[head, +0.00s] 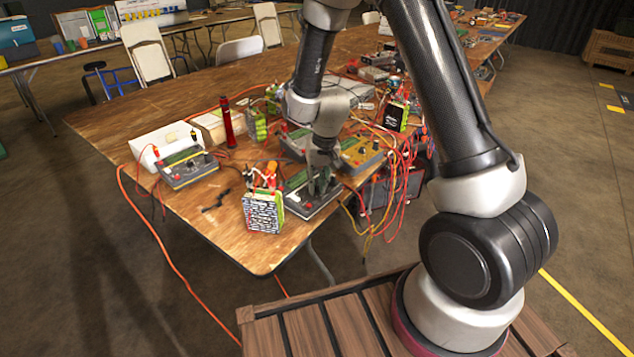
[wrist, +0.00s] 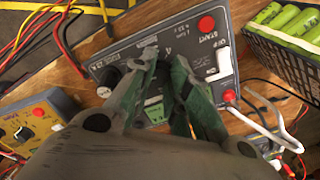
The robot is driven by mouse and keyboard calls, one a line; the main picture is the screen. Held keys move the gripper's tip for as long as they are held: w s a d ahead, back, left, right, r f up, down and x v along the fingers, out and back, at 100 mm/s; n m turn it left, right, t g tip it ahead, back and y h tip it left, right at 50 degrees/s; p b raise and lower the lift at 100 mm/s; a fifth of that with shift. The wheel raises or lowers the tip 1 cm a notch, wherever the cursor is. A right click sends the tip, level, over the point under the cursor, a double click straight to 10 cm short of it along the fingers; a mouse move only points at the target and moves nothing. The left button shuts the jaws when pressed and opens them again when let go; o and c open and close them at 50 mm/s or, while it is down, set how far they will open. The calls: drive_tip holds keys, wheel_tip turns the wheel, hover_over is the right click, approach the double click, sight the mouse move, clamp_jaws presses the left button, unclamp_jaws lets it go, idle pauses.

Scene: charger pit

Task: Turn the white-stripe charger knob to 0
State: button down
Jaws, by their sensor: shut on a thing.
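The charger (wrist: 130,49) under my gripper is a grey box with a dark panel. It also shows in the head view (head: 318,203) near the table's front edge. My gripper (wrist: 150,57) points down at the panel, its green-grey fingers close together at the middle. It also shows in the head view (head: 320,180). The fingers are shut on the charger knob, which they mostly hide, so I cannot read its pointer. A red START button (wrist: 206,24) and white switch (wrist: 224,62) lie to the right. I cannot make out a white stripe.
A yellow charger (head: 360,155) with red leads stands close behind. Another grey charger (head: 188,166) with a yellow edge is at the left. A battery pack (head: 262,211) stands beside the gripped charger. Loose cables (head: 400,190) crowd the right side. The front-left tabletop is mostly clear.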

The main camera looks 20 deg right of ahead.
drive_tip(key=c, duration=1.3)
unclamp_jaws()
drive_tip(key=r, duration=0.4)
drive_tip(key=d+r, duration=0.1)
drive_tip(key=r, duration=0.3)
drive_tip(key=s+r, duration=0.1)
drive_tip(key=r, duration=0.3)
drive_tip(key=shift+d, duration=0.15)
drive_tip(key=shift+s, duration=0.15)
drive_tip(key=s+d+r+t, duration=0.1)
drive_tip(key=s+d+r, duration=0.3)
drive_tip(key=s+r, duration=0.2)
drive_tip(key=s+d+r+n+t, duration=0.1)
drive_tip(key=s+d+r, duration=0.4)
drive_tip(key=s, duration=0.6)
drive_tip(key=s+d+r+t+h, duration=0.1)
drive_tip(key=s+d+r, duration=0.3)
drive_tip(key=s+r, duration=0.3)
drive_tip(key=shift+s+d+r, duration=0.2)
drive_tip(key=shift+s+d, duration=0.05)
drive_tip(key=shift+s, duration=0.4)
